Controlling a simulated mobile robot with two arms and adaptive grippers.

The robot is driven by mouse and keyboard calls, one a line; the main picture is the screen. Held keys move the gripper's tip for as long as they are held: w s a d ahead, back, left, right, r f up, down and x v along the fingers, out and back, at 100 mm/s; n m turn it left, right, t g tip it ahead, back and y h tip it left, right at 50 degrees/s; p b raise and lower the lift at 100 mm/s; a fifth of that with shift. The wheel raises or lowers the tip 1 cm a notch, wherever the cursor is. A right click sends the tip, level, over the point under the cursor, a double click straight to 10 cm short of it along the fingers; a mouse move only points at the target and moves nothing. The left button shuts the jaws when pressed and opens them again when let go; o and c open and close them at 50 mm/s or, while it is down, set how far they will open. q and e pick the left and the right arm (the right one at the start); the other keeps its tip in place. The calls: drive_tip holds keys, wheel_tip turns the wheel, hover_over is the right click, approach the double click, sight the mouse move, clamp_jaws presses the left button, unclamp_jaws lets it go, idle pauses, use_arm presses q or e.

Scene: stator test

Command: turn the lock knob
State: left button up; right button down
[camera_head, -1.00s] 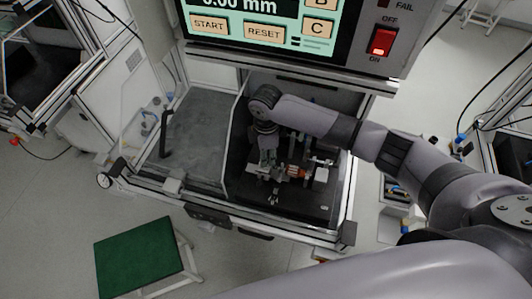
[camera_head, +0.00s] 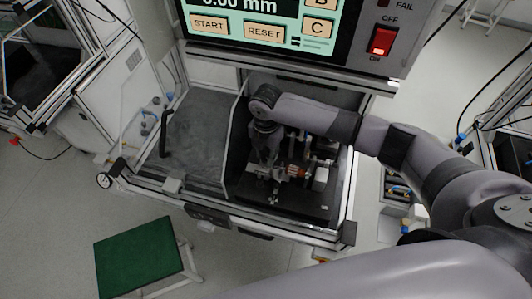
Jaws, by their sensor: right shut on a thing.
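My right gripper (camera_head: 266,158) reaches down into the open bay of the test machine, at the left side of the stator fixture (camera_head: 290,195). Its jaws are shut on a small part there, which appears to be the lock knob; the gripper hides most of it. A copper-coloured stator part (camera_head: 296,171) lies in the fixture just right of the gripper, with a white block (camera_head: 320,177) to its right. My left gripper is out of view.
The machine's display panel (camera_head: 265,33) overhangs the bay. A green-topped stool (camera_head: 138,257) stands on the floor in front.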

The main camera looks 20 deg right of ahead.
sight(266, 157)
drive_tip(key=shift+n, duration=0.4)
drive_tip(key=c, duration=1.3)
unclamp_jaws()
wheel_tip(266, 157, up, 12)
drive_tip(key=shift+r, duration=0.1)
